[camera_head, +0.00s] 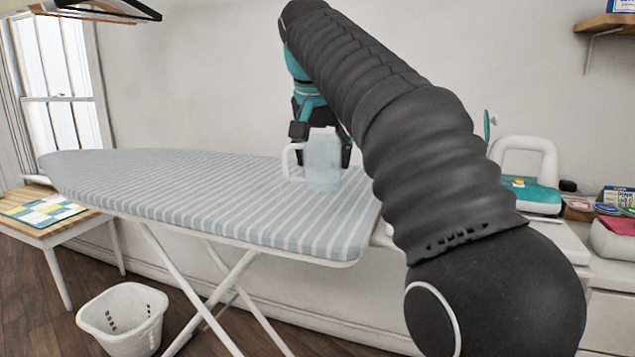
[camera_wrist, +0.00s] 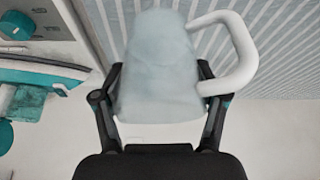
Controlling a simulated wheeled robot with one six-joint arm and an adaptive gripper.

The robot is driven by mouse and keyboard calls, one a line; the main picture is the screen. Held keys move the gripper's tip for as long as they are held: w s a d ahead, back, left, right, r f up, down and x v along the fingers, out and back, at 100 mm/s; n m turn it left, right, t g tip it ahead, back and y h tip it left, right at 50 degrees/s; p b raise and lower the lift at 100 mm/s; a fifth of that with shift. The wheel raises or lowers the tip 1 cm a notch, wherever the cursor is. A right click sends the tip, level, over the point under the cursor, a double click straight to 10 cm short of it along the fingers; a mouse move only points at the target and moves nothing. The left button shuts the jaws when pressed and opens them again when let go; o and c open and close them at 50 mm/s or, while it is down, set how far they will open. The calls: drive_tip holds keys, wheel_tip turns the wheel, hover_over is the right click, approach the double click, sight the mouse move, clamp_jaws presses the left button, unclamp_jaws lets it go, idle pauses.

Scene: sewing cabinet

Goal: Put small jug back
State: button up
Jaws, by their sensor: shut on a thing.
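The small jug (camera_head: 323,161) is pale and translucent with a white handle, upright at the right part of the striped ironing board (camera_head: 190,190) in the head view. My gripper (camera_head: 326,146) is shut on the jug, its fingers on either side of it. In the wrist view the jug (camera_wrist: 158,70) fills the middle between my gripper's fingers (camera_wrist: 160,100), with its white handle to the right. I cannot tell whether the jug's base touches the board or is just above it.
A white and teal machine (camera_head: 530,180) stands on the white counter at the right. A wall shelf (camera_head: 605,24) is at upper right. A small table (camera_head: 75,225) with a patchwork piece and a white basket (camera_head: 125,318) are at left. Most of the board is clear.

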sight(312, 149)
drive_tip(key=shift+w+a+f, duration=0.15)
drive_tip(key=shift+a+f, duration=0.2)
drive_tip(key=shift+a, duration=0.1)
drive_tip(key=shift+f+b, duration=0.9)
drive_tip(key=shift+f, duration=1.05)
drive_tip(key=shift+f, duration=0.15)
drive_tip(key=o, duration=1.3)
drive_tip(key=p+v, duration=0.3)
drive_tip(key=v, duration=0.7)
drive_tip(key=shift+w, duration=0.15)
drive_tip(key=shift+v, duration=1.2)
